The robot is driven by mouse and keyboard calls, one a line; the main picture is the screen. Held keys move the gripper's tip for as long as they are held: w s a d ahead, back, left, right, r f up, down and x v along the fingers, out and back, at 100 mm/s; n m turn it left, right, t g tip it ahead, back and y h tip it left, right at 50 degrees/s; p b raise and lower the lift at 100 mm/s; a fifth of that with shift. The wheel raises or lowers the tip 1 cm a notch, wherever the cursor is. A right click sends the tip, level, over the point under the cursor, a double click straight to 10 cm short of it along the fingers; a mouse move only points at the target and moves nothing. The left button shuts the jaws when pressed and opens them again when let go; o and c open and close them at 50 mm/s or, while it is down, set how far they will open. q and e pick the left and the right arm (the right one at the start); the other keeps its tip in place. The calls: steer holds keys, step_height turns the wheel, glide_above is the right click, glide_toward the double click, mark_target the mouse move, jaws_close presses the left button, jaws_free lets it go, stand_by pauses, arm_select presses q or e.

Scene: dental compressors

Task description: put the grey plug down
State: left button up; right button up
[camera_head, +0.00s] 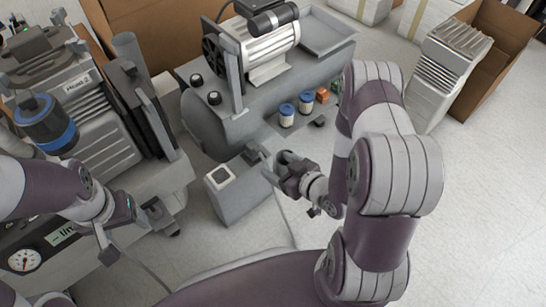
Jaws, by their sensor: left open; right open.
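I cannot make out the grey plug for certain. A small dark grey piece (251,157) shows at the top rear edge of a grey box (240,197), close to my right fingertips; I cannot tell whether it is the plug or part of my gripper. My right gripper (266,164) is open beside the right side of the box, pointing left. My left gripper (142,238) is open at the lower left, in front of the left machine, with nothing seen between its fingers.
A grey compressor (225,125) with a motor (268,45) stands behind the box. Blue-banded cylinders (286,115) sit by its right side. Another machine with a gauge (24,260) fills the left. Cardboard boxes (500,45) stand back right. A thin cable (286,215) crosses the floor.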

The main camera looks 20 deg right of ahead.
steer(key=w+d+r+m+g+h, duration=0.1)
steer(key=d+r+g+h, duration=0.25)
steer(key=r+g, duration=0.2)
steer(key=s+a+r+m+g+h, duration=0.1)
steer(key=s+a+r+m+g, duration=0.2)
steer(key=s, duration=0.7)
step_height(320, 180, up, 4)
steer(key=shift+a+r+g, duration=0.25)
steer(key=shift+a+g, duration=0.1)
steer(key=shift+g, duration=0.7)
